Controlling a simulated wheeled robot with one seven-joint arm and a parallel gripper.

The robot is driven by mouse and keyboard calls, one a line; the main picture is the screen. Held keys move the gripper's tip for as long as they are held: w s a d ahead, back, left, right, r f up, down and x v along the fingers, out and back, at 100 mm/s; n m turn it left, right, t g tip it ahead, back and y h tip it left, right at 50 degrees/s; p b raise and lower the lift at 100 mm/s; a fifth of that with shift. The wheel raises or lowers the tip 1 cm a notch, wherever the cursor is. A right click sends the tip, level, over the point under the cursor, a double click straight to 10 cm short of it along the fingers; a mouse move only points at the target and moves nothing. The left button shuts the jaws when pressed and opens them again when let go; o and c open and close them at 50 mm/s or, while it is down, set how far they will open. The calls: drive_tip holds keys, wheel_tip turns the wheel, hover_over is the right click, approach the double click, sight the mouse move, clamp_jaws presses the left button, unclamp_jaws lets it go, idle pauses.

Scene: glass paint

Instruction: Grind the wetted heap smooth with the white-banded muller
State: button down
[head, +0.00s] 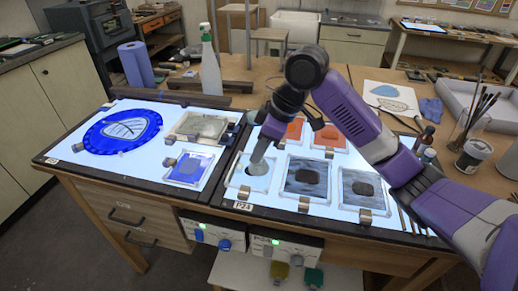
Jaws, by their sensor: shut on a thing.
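My gripper (272,128) is shut on a pale grey muller (262,151), which it holds tilted over the front-left slab (239,185) of the right light panel. A grey-green patch (258,169) lies on that slab under the muller's lower end. I cannot tell whether the muller touches it, and no white band can be made out at this size. Two more front slabs carry dark round heaps, one in the middle (306,176) and one at the right (362,188). Which heap is wetted cannot be told.
Orange slabs (293,131) lie behind, partly hidden by my arm. The left panel holds a blue round glass piece (122,130), a grey slab (202,127) and a blue slab (188,168). A spray bottle (210,67) stands behind. Brushes and jars (473,156) crowd the right.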

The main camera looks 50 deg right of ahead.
drive_tip(key=shift+f, duration=0.45)
idle(0.6)
drive_tip(key=shift+w, duration=0.1)
